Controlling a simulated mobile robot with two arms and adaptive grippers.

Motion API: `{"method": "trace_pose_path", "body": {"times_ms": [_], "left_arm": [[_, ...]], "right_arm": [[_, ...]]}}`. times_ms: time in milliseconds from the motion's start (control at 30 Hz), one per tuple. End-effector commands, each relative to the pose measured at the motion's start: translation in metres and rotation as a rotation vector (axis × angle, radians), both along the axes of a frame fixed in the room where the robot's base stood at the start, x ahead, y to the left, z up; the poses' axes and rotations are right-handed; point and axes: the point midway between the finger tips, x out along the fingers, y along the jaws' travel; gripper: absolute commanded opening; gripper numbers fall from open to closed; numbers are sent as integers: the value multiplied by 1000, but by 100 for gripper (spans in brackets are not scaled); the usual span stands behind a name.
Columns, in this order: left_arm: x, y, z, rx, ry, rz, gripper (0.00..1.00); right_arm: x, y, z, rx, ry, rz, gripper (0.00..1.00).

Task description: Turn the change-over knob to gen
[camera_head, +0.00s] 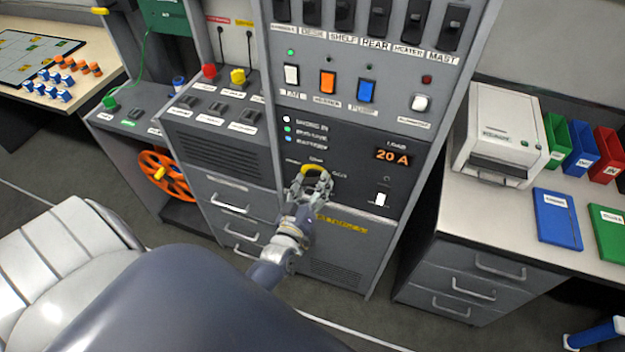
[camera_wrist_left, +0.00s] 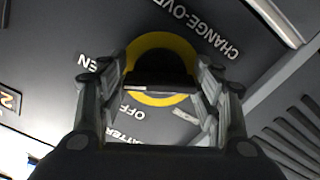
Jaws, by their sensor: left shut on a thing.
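The change-over knob (camera_head: 314,168) is on the dark panel in the middle of the rack, with a yellow face. In the left wrist view the knob (camera_wrist_left: 158,41) shows as a yellow disc with a dark bar across it. The labels "CHANGE-OVER" (camera_wrist_left: 200,28), "OFF" (camera_wrist_left: 131,111) and a partly cut "EN" (camera_wrist_left: 88,61) surround it. My left gripper (camera_head: 313,179) is at the knob, its fingers on both sides of it, shut on it. The fingers partly hide the knob, so I cannot tell its exact setting. My right gripper is not in view.
An orange "20 A" display (camera_head: 393,156) and a small white switch (camera_head: 381,199) lie right of the knob. Coloured rocker switches (camera_head: 328,82) are above. A drawer cabinet (camera_head: 230,205) stands left, and a desk with a printer (camera_head: 500,130) stands right.

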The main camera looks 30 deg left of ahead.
Motion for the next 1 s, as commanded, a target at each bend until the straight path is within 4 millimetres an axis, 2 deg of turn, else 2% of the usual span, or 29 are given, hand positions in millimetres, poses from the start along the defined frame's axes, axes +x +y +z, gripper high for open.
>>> {"method": "trace_pose_path", "body": {"times_ms": [367, 400, 500, 867, 1000], "left_arm": [[0, 0, -1, 9, 4, -1, 36], [0, 0, -1, 9, 4, -1, 62], [0, 0, -1, 8, 4, -1, 80], [-1, 0, -1, 7, 2, 0, 80], [-11, -2, -2, 6, 5, -1, 80]], "right_arm": [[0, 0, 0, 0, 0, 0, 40], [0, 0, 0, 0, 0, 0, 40], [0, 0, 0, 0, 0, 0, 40], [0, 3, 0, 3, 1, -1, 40], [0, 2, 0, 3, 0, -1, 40]]}}
